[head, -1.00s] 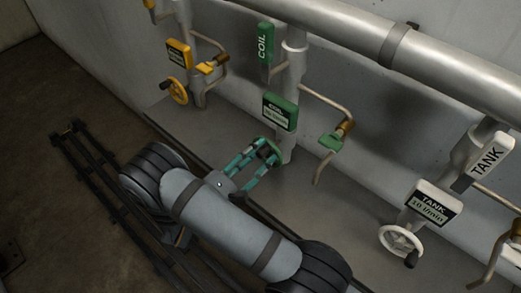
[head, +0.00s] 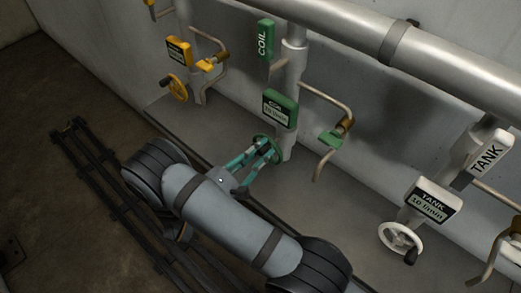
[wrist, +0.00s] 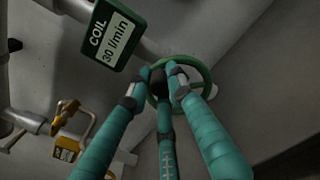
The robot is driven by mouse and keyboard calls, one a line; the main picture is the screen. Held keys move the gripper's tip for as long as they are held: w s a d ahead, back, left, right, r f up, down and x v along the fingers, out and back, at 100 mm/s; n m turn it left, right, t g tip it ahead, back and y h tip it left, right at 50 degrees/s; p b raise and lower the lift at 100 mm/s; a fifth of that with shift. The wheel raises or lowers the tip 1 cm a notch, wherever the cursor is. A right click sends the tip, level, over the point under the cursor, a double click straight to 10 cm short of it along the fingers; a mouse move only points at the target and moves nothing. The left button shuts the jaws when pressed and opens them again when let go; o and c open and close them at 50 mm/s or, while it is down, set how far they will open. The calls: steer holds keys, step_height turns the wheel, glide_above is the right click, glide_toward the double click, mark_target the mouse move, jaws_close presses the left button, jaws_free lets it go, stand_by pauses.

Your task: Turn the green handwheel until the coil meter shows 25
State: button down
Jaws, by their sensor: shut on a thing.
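The green handwheel (head: 258,137) sits on the coil pipe below its meter; it also shows in the wrist view (wrist: 207,80). My gripper (head: 268,152) is at the wheel, its teal fingers shut on the wheel's dark knob (wrist: 157,78) near the rim. The fingers hide part of the wheel. The coil meter (head: 279,109) is a green box with a pale display. In the wrist view the coil meter (wrist: 113,37) reads 30 l/min.
A bent pipe with a green lever (head: 330,138) stands right of the wheel. The white tank meter (head: 432,200) and white handwheel (head: 400,239) are at right. A yellow meter (head: 179,51) and yellow handwheel (head: 174,87) are at left.

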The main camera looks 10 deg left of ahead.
steer(key=shift+s+d+f+m+b, duration=0.15)
steer(key=shift+d+f+m+b, duration=0.15)
steer(key=shift+m+b, duration=0.5)
steer(key=shift+s+d+m, duration=0.15)
steer(key=shift+d+m, duration=0.15)
steer(key=shift+m, duration=0.8)
steer(key=c, duration=1.6)
jaws_free()
steer(key=shift+o, duration=0.2)
steer(key=v, duration=1.2)
